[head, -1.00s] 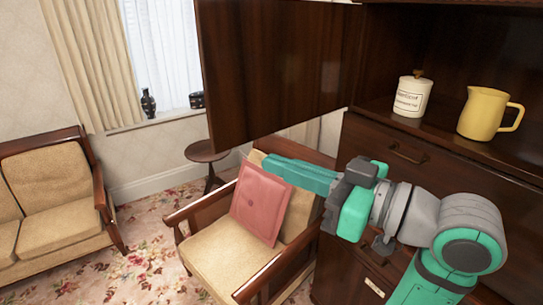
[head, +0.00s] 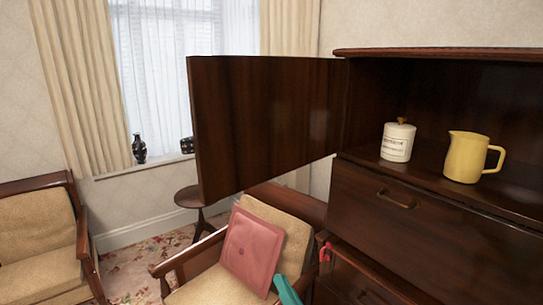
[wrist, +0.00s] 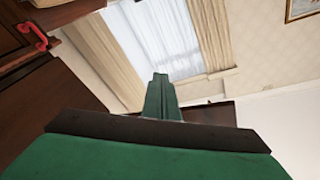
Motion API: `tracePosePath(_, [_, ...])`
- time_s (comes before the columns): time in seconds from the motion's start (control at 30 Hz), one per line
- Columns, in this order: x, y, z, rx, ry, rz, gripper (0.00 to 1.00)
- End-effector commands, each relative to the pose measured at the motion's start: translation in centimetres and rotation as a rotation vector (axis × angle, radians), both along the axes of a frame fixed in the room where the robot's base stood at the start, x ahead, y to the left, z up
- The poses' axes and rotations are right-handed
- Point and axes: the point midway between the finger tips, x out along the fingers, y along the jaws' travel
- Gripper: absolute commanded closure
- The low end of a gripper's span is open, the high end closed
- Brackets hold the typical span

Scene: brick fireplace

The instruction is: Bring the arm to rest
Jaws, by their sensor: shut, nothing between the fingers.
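My gripper (wrist: 160,85) shows in the wrist view with its green fingers together and nothing between them. In the head view only a teal tip of my gripper (head: 287,290) shows at the bottom edge, in front of the armchair seat and left of the cabinet's lower part. The rest of my arm is out of the head view.
The dark cabinet (head: 390,235) stands at right with its upper door (head: 265,115) swung open. A white canister (head: 397,142) and a yellow jug (head: 466,157) stand on its shelf. An armchair (head: 205,285) with a pink cushion (head: 252,250) is beside it. A red handle (wrist: 33,38) shows in the wrist view.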

Motion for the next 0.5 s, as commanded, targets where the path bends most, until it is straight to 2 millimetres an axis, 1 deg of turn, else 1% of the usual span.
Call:
tracePosePath(0.03, [-0.4, 0.1, -2.2, 0.01, 0.028, -0.029, 1.0])
tracePosePath(0.1, [-1.0, 0.1, -4.7, 0.018, 0.055, -0.073, 1.0])
tracePosePath(0.27, [-3.2, -0.1, -10.1, 0.013, 0.115, -0.173, 1.0])
tracePosePath(0.3, [-3.9, -0.1, -11.5, 0.009, 0.13, -0.198, 1.0])
tracePosePath(0.4, [-5.9, -0.1, -14.5, -0.012, 0.164, -0.253, 1.0])
tracePosePath(0.5, [-8.1, -0.1, -17.3, -0.042, 0.193, -0.303, 1.0])
